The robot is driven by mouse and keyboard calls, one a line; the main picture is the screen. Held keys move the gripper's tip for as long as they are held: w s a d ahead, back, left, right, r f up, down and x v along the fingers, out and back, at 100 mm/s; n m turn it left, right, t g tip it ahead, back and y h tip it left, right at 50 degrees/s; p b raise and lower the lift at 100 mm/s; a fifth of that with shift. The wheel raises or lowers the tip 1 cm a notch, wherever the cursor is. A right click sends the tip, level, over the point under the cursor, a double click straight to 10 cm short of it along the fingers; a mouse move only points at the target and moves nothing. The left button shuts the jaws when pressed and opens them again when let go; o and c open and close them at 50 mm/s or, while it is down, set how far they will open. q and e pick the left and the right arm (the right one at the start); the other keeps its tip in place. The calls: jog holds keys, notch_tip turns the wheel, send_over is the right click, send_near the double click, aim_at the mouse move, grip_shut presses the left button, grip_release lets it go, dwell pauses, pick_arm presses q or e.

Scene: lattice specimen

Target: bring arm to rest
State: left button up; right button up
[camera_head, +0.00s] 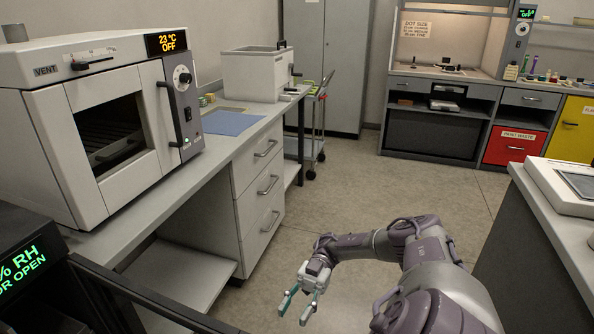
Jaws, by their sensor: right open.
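My right gripper (299,303) is at the bottom centre of the head view, at the end of my purple-grey right arm (370,246). Its two green-tipped fingers are apart, with nothing between them. It hangs over bare floor, to the right of the drawer unit and apart from it. My right arm is bent, with its forearm reaching left from the elbow. My left gripper is not in the view.
A white oven (60,150) stands on the left bench, whose drawers (258,190) face the floor. A wheeled cart (314,140) stands further back. A grey counter (530,240) borders the right.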

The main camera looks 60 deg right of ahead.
jog(key=shift+d, duration=0.35)
dwell(0.4)
